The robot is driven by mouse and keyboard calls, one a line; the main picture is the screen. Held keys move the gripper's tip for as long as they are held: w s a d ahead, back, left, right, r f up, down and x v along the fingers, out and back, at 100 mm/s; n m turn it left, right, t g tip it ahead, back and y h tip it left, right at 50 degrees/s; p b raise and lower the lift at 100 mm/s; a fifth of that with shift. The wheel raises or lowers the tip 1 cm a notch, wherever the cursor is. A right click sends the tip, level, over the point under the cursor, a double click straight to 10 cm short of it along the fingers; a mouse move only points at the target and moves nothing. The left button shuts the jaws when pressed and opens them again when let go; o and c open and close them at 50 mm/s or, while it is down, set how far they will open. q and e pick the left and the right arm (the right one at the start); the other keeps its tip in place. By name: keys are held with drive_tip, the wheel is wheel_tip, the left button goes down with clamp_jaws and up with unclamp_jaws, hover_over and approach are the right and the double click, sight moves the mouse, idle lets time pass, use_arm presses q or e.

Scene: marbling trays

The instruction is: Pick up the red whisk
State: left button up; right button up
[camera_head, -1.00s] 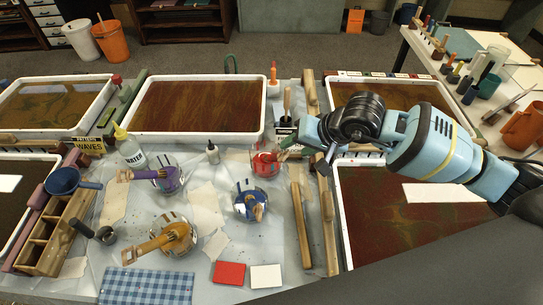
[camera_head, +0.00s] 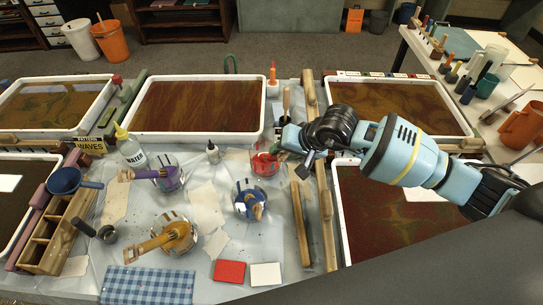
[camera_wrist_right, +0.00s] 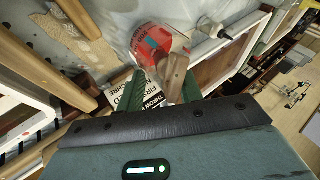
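The bowl of red paint (camera_head: 264,165) stands right of centre on the table, and the red whisk rests in it. In the head view my right gripper (camera_head: 280,148) covers most of the whisk. In the right wrist view the red bowl (camera_wrist_right: 152,42) lies beyond the fingers, with the whisk's wooden handle (camera_wrist_right: 174,76) sticking out toward me. My right gripper (camera_wrist_right: 162,90) is open, with its green fingers apart. The handle shows between the fingertips, nearer the right one; whether it touches is unclear. My left gripper is not in view.
Purple (camera_head: 168,178), blue (camera_head: 247,206) and yellow (camera_head: 178,236) bowls with whisks stand left and nearer. A white bottle (camera_head: 212,153) is left of the red bowl. Wooden sticks (camera_head: 301,225) lie below the right arm.

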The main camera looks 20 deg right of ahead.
clamp_jaws()
